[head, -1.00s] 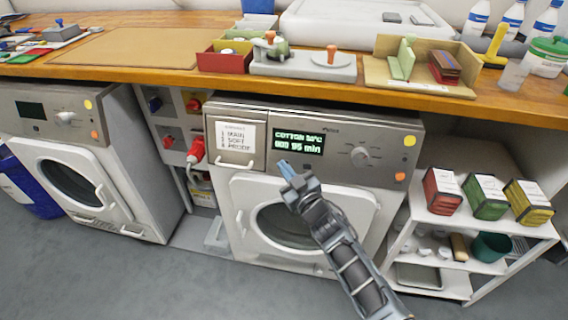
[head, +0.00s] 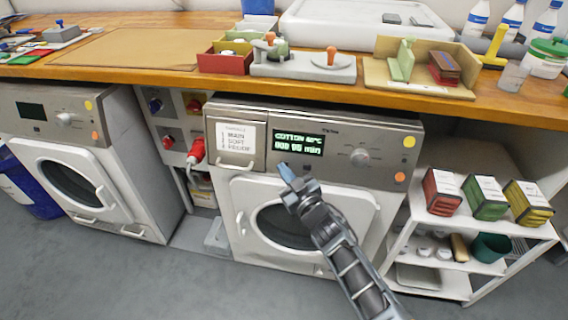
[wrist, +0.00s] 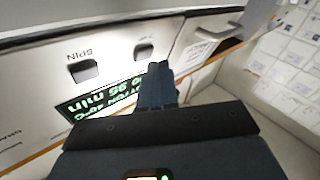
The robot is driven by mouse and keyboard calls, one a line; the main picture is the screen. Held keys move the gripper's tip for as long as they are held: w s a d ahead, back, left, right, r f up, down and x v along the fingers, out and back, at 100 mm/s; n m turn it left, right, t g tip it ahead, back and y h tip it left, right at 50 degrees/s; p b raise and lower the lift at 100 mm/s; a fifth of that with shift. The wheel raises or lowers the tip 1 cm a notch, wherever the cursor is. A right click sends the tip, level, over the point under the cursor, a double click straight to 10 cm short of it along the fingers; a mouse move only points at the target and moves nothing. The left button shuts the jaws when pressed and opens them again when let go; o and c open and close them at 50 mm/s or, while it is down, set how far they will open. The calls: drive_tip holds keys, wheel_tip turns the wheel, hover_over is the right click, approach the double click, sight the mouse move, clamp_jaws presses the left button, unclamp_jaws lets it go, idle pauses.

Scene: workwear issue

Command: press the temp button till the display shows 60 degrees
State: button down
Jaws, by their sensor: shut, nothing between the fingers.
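The display (head: 299,144) on the middle washing machine (head: 340,150) is lit with green text. It reads COTTON with a temperature too blurred to read surely, and a line ending in min. It also shows upside down in the wrist view (wrist: 92,104). There, a button marked SPIN (wrist: 83,70) and a second button (wrist: 144,50), its label unreadable, sit beside the display. My gripper (head: 284,168) is shut and empty, its tips just below the display's left end. In the wrist view its tips (wrist: 157,85) are near the second button; contact cannot be told.
A drawer with a white label (head: 236,138) is left of the display, and a dial (head: 360,157) is right of it. The wooden worktop (head: 130,78) overhangs the machine. A shelf with several coloured boxes (head: 487,198) stands to the right.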

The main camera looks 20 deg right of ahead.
drive_tip(key=shift+s+a+r, duration=0.1)
drive_tip(key=shift+s+a, duration=0.05)
drive_tip(key=shift+s, duration=0.05)
drive_tip(key=s+a, duration=0.1)
drive_tip(key=s+r, duration=0.1)
drive_tip(key=s+a, duration=0.1)
drive_tip(key=shift+s+a+r+p, duration=0.25)
drive_tip(key=shift+s+a+p, duration=0.1)
drive_tip(key=shift+s, duration=0.05)
drive_tip(key=shift+a, duration=0.1)
idle(3.6)
